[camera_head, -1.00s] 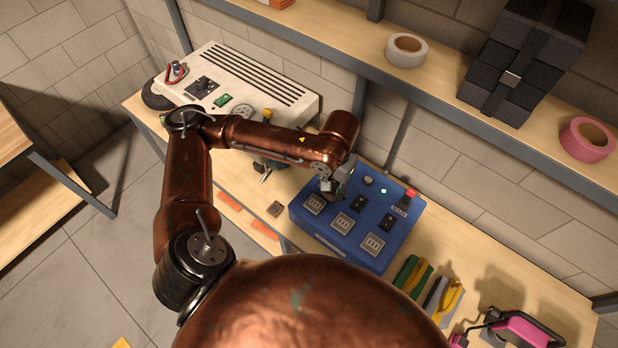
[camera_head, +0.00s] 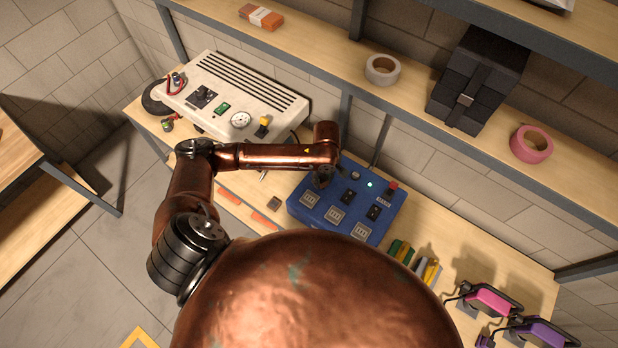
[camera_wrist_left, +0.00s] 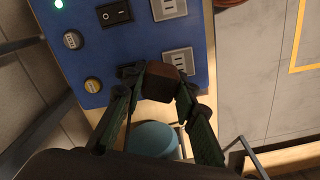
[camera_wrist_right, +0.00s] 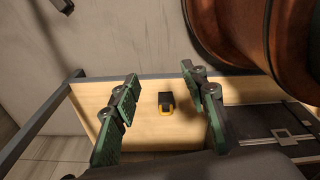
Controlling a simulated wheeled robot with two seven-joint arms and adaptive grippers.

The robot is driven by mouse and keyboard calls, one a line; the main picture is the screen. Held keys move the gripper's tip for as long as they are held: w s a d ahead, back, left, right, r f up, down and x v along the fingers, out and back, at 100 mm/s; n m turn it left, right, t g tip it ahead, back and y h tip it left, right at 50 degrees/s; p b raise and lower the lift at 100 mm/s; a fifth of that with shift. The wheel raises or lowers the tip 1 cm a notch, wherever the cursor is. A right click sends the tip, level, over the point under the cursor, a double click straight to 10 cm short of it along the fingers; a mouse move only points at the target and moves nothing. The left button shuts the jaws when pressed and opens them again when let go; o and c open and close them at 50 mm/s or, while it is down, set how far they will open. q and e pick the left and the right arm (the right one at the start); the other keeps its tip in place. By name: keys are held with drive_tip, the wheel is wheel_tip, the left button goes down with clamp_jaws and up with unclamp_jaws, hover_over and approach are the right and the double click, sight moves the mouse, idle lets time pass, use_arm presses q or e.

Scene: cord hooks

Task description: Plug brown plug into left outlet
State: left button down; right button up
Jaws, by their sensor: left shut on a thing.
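The blue outlet panel (camera_head: 325,222) lies on the workbench, with three pale outlets along its near edge. The left outlet (camera_head: 310,199) is uncovered in the head view and shows in the left wrist view (camera_wrist_left: 178,60). My left gripper (camera_head: 322,180) is over the panel's left part, behind that outlet. In the left wrist view it (camera_wrist_left: 160,100) is shut on the dark brown plug (camera_wrist_left: 158,88), close beside the left outlet. The plug's prongs are hidden. My right gripper (camera_wrist_right: 160,105) is open and empty in its wrist view; the head view does not show it.
A white machine (camera_head: 235,95) stands left of the panel. Green and yellow tools (camera_head: 405,255) and a pink clamp-like tool (camera_head: 490,300) lie to the right. A shelf above holds a grey tape roll (camera_head: 383,69), a black box (camera_head: 478,80) and a pink roll (camera_head: 531,144).

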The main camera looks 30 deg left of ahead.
use_arm(q)
drive_tip(key=s+a+f+n+p, duration=0.3)
drive_tip(key=f+n+p, duration=0.1)
drive_tip(key=n+p, duration=0.1)
drive_tip(key=shift+a+f+n+p, duration=0.2)
drive_tip(key=shift+a+n+p, duration=0.1)
drive_tip(key=shift+p, duration=0.05)
use_arm(e)
wheel_tip(320, 180, up, 7)
drive_tip(key=shift+s+a+r, duration=0.15)
drive_tip(key=shift+a+r, duration=0.05)
use_arm(q)
drive_tip(key=shift+f+b, duration=0.9)
drive_tip(key=shift+b, duration=0.15)
wheel_tip(320, 180, down, 4)
drive_tip(key=b, duration=0.5)
use_arm(e)
wheel_tip(320, 180, down, 7)
drive_tip(key=shift+s+d, duration=0.2)
drive_tip(key=shift+s, duration=0.15)
drive_tip(key=shift+a, duration=0.1)
use_arm(q)
drive_tip(key=shift+r+p, duration=0.1)
drive_tip(key=shift+p, duration=0.4)
use_arm(e)
drive_tip(key=shift+a+r, duration=0.1)
drive_tip(key=shift+r, duration=0.5)
